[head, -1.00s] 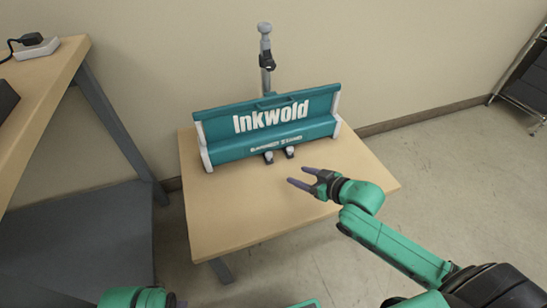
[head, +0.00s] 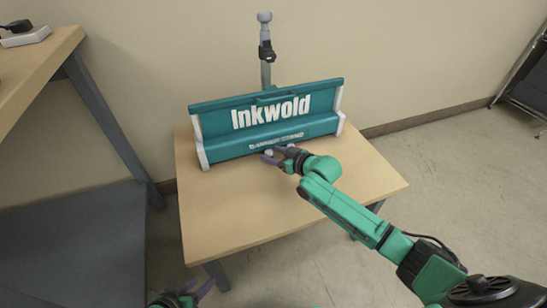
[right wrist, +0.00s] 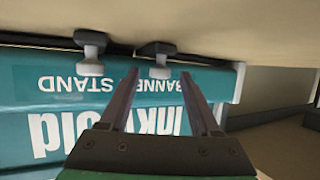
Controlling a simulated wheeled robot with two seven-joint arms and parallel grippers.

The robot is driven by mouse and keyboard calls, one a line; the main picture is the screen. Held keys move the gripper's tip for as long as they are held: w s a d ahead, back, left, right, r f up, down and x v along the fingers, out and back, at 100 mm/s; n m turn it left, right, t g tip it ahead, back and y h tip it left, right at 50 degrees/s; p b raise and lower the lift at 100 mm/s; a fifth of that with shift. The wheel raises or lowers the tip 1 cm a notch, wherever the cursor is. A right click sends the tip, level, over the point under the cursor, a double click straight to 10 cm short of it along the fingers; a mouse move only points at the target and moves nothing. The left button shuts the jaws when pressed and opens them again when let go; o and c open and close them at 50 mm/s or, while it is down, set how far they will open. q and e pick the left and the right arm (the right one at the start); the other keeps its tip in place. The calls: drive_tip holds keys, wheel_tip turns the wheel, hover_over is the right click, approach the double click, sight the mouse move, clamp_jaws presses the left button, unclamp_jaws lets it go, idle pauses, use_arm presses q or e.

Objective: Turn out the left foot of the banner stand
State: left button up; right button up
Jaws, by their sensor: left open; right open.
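The teal banner stand (head: 268,113), marked "Inkwold", stands on the small wooden table with pale end caps. In the right wrist view it appears upside down, with two small grey feet along its base. The left foot (right wrist: 158,58) lies between the fingertips of my open right gripper (right wrist: 160,75); whether they touch it I cannot tell. The right foot (right wrist: 90,52) is outside the fingers. In the head view my right gripper (head: 268,155) is at the stand's front edge and mostly hides the feet. My left gripper (head: 195,290) is open and empty at the bottom edge.
The small table (head: 240,215) is bare in front of the stand. A grey post (head: 265,50) rises behind the stand. A workbench (head: 40,65) with a power strip stands at the left, and a dark rack (head: 525,85) at the far right.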

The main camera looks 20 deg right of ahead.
drive_tip(key=shift+w, duration=0.1)
clamp_jaws()
idle(1.4)
